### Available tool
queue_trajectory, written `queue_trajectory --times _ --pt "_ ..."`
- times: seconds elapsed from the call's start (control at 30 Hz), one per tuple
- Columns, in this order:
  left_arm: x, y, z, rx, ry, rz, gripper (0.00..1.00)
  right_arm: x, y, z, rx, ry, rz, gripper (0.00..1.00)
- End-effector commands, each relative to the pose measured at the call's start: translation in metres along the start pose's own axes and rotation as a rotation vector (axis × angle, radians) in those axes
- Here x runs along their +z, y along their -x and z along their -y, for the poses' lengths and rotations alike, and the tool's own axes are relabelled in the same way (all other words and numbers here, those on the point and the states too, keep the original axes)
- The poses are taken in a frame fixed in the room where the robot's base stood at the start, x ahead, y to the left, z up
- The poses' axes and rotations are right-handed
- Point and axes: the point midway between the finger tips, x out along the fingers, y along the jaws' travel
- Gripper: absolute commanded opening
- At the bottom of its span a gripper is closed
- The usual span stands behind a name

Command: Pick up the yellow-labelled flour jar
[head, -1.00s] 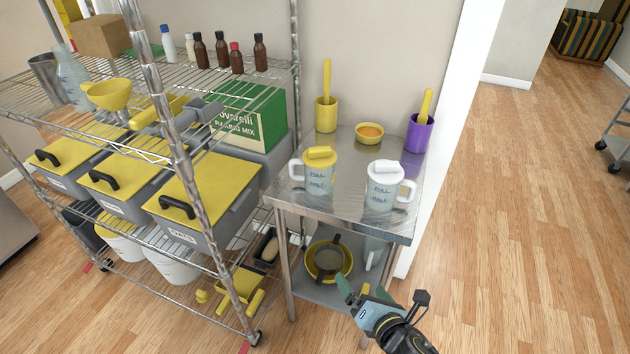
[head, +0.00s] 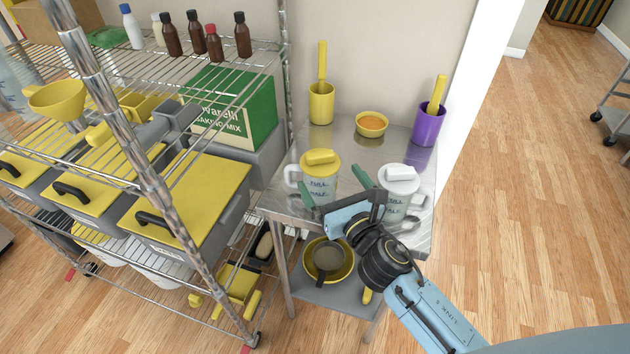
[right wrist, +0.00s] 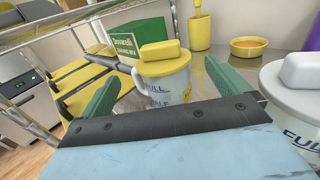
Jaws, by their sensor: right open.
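A white jar with a yellow lid (head: 320,172) and dark "FULL" and "HALF" marks stands upright on the steel table (head: 278,200). My right gripper (head: 335,190) is open and empty, in front of this jar. In the right wrist view the jar (right wrist: 166,80) shows between the two green fingers, beyond them; I cannot tell whether they touch it. A similar jar with a white lid (head: 402,180) stands to the right, partly behind my gripper. My left gripper is out of view.
Behind the jars stand a yellow cup (head: 321,105), an orange-filled bowl (head: 371,124) and a purple cup (head: 427,128). A wire rack (head: 110,120) with yellow-lidded bins stands close on the left. Open floor lies to the right.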

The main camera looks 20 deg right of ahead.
Motion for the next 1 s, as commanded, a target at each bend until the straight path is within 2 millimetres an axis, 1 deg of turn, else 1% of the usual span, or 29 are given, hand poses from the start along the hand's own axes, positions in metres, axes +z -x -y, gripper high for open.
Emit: queue_trajectory --times 0.03,0.13,0.27,0.33,0.4,0.5,0.6,0.87,0.9,1.0 --pt "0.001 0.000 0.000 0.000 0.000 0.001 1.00 0.000 -0.008 0.000 0.000 0.000 0.001 1.00" --pt "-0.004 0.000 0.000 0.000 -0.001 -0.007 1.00 0.000 -0.016 0.000 0.000 0.001 0.000 1.00" --pt "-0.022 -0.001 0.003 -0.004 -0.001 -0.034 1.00 -0.001 -0.023 0.000 0.000 -0.001 0.001 1.00" --pt "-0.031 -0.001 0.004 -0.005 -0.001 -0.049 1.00 -0.002 -0.032 0.001 0.000 -0.002 0.001 1.00" --pt "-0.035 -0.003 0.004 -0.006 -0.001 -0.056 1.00 -0.004 -0.043 0.002 0.000 -0.002 0.001 1.00" --pt "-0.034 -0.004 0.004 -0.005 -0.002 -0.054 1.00 -0.005 -0.058 0.003 0.000 -0.001 0.001 1.00" --pt "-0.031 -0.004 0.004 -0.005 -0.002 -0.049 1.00 -0.005 -0.068 0.003 0.001 -0.001 0.001 1.00" --pt "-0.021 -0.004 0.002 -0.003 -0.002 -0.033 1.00 -0.005 -0.070 0.003 0.001 -0.001 0.000 1.00" --pt "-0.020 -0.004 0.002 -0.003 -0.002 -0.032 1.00 -0.005 -0.070 0.003 0.001 -0.001 0.000 0.97" --pt "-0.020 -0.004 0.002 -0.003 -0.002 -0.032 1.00 -0.005 -0.070 0.003 0.001 -0.001 0.000 0.84"
